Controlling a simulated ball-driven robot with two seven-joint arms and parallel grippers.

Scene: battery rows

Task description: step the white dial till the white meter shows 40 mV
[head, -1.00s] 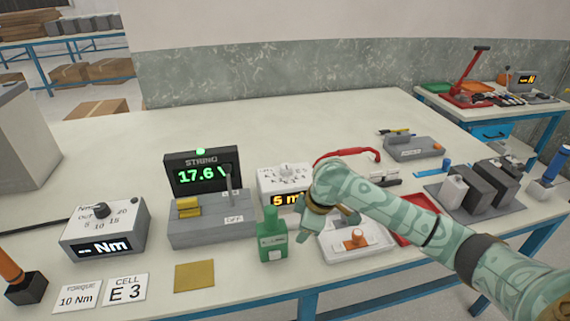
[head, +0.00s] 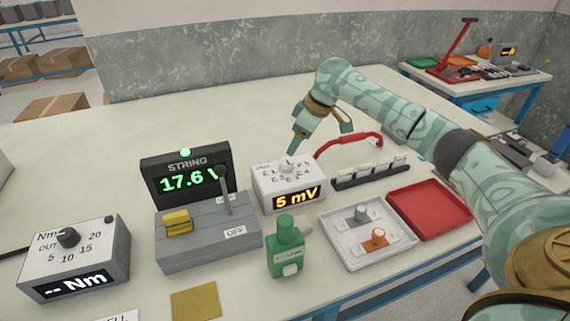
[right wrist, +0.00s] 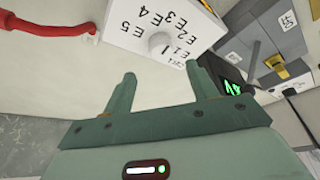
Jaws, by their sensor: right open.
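The white meter (head: 289,188) is a white box with an amber display reading 5 mV. The white dial (head: 287,164) is a small round knob on its top, ringed by printed E labels; it also shows in the right wrist view (right wrist: 160,44). My right gripper (head: 320,142) is open and empty, above and behind the meter, apart from the dial. In the right wrist view its two fingers (right wrist: 163,85) point toward the box with a gap between them. My left gripper is not in view.
A red cable (head: 350,140) runs behind the meter. The STRING display (head: 187,179) reads 17.6 V, with a grey switch block (head: 208,240) before it. A green tool (head: 285,250), a white tray (head: 340,248) and a red tray (head: 432,208) stand in front.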

